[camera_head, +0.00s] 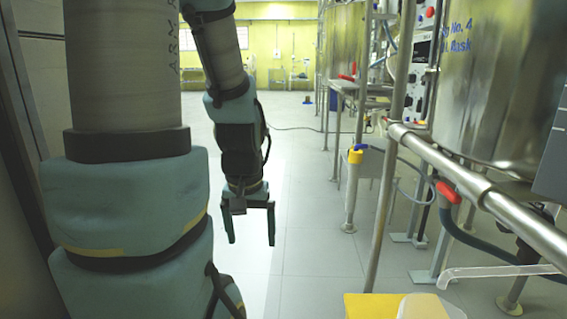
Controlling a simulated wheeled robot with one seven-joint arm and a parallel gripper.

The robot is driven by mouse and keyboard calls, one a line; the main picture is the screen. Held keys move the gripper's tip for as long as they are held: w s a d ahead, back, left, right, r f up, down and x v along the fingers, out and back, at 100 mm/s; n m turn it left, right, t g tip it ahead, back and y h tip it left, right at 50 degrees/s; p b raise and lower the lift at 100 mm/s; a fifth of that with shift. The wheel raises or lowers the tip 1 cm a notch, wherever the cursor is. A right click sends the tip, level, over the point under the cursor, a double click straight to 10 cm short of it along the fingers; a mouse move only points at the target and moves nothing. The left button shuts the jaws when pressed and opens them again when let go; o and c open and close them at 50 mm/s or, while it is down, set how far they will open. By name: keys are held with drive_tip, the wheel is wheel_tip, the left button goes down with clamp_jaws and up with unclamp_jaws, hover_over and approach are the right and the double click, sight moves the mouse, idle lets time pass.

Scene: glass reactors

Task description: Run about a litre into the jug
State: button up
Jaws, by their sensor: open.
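My gripper (251,240) hangs down left of centre, its two dark fingers apart with nothing between them, over the grey floor. A pale, translucent object (430,307), possibly the jug, is at the bottom right and cut off by the lower edge. A clear bar-like piece (500,272) shows just above it; I cannot tell whether it belongs to the jug. A valve with a red handle (447,192) sits below the large steel vessel (495,100) on the right, with a dark hose beneath it. My gripper is well left of these and touches none of them.
A yellow surface (370,306) lies at the bottom, beside the pale object. A steel rail (470,182) and upright pole (387,205) stand before the vessel. A yellow-and-blue fitting (356,154) is farther back. The tiled floor (310,235) between is clear.

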wheel_tip(320, 180, up, 36)
drive_tip(key=p, duration=3.4)
